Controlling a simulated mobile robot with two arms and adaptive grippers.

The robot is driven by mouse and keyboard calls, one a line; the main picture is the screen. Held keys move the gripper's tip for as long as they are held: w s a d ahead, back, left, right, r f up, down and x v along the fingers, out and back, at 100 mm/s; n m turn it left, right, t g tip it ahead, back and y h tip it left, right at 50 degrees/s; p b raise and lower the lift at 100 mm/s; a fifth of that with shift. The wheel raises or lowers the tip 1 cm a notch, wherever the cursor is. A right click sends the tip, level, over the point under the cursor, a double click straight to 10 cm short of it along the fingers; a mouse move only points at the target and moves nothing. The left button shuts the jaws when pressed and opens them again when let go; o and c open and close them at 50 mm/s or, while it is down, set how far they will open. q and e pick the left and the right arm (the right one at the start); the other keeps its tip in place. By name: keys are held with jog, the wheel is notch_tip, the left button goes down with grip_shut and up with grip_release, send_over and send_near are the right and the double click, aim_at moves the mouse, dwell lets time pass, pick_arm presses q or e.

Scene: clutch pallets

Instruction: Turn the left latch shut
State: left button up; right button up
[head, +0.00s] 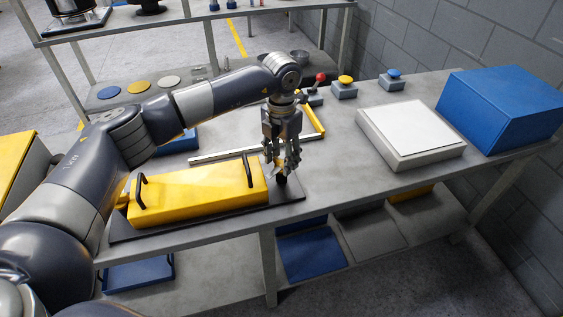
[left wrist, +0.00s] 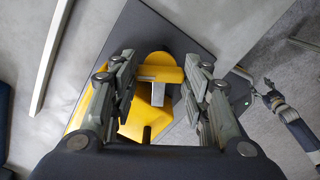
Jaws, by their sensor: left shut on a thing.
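A long yellow case (head: 200,190) with two black handles lies on a dark base plate (head: 290,193) on the grey table. My left gripper (head: 280,168) points down at the case's right end in the head view. It is shut on a yellow latch, which its fingers mostly hide there. In the left wrist view the yellow latch (left wrist: 160,73) shows between the fingertips of my left gripper (left wrist: 163,68). The latch's exact angle is hard to tell. Another small yellow part (head: 122,190) shows at the case's left end. My right gripper (left wrist: 268,92) appears small in the left wrist view; its jaws are unclear.
A yellow and light-grey bar frame (head: 250,147) lies behind the case. A red-knobbed lever (head: 319,78), a yellow button box (head: 344,88) and a blue button box (head: 392,80) stand farther back. A white-topped box (head: 412,130) and a blue bin (head: 505,110) stand right.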

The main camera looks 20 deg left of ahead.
aim_at(281, 161)
pick_arm(q)
jog(key=m+b, duration=0.1)
jog(key=m, duration=0.2)
jog(key=shift+f+m+b, duration=0.1)
jog(key=shift+m+b, duration=0.2)
jog(key=shift+b, duration=0.1)
jog(key=shift+m+b, duration=0.5)
jog(key=shift+m, duration=0.7)
jog(key=o, duration=1.1)
jog(key=shift+c, duration=0.2)
jog(key=shift+r, duration=0.2)
notch_tip(281, 161, up, 12)
jog(key=shift+s+f, duration=0.1)
jog(key=shift+f, duration=0.1)
